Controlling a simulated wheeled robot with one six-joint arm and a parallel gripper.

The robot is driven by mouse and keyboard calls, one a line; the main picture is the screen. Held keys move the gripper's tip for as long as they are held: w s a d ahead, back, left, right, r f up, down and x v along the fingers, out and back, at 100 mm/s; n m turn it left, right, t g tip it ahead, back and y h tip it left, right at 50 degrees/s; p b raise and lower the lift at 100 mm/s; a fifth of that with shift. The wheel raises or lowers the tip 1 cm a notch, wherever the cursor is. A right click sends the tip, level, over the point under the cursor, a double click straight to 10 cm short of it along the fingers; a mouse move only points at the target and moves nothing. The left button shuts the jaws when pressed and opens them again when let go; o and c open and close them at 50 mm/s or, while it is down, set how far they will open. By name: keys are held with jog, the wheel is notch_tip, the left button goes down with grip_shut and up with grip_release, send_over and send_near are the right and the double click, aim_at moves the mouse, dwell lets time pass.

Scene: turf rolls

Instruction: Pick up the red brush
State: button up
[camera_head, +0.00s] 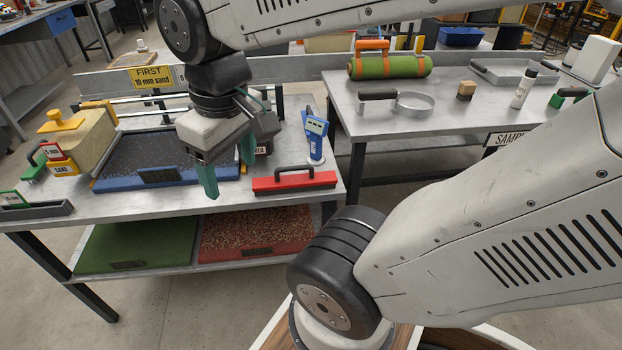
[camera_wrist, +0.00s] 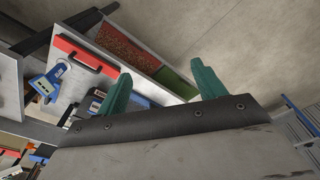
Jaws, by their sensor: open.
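The red brush (camera_head: 294,182) lies on the front right of the left metal table (camera_head: 80,205). It is a long red block with a black handle on top. It also shows in the wrist view (camera_wrist: 88,54), at the upper left. My gripper (camera_head: 228,178) is open and empty, with green fingers. In the head view it hangs to the left of the brush, in front of the blue tray. In the wrist view its fingertips (camera_wrist: 160,75) are apart, with the brush to the left of both. No contact with the brush shows.
A blue and white handheld meter (camera_head: 315,138) stands just behind the brush. A blue-edged tray of dark grit (camera_head: 150,160) lies to the left. The lower shelf holds a green tray (camera_head: 140,243) and a reddish gravel tray (camera_head: 256,232). A second table (camera_head: 375,122) stands at right.

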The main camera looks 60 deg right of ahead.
jog(key=w+d+f+n, duration=0.2)
jog(key=w+d+f, duration=0.3)
jog(key=w+d, duration=0.35)
jog(key=n+g, duration=0.1)
jog(key=n, duration=0.4)
send_over(296, 179)
jog(key=f, duration=1.6)
jog(key=shift+s+d+f, duration=0.2)
jog(key=shift+d+f, duration=0.1)
jog(key=shift+f, duration=0.05)
jog(key=f, duration=0.7)
jog(key=shift+w+a+f, duration=0.25)
jog(key=shift+f, duration=0.15)
jog(key=c, duration=1.1)
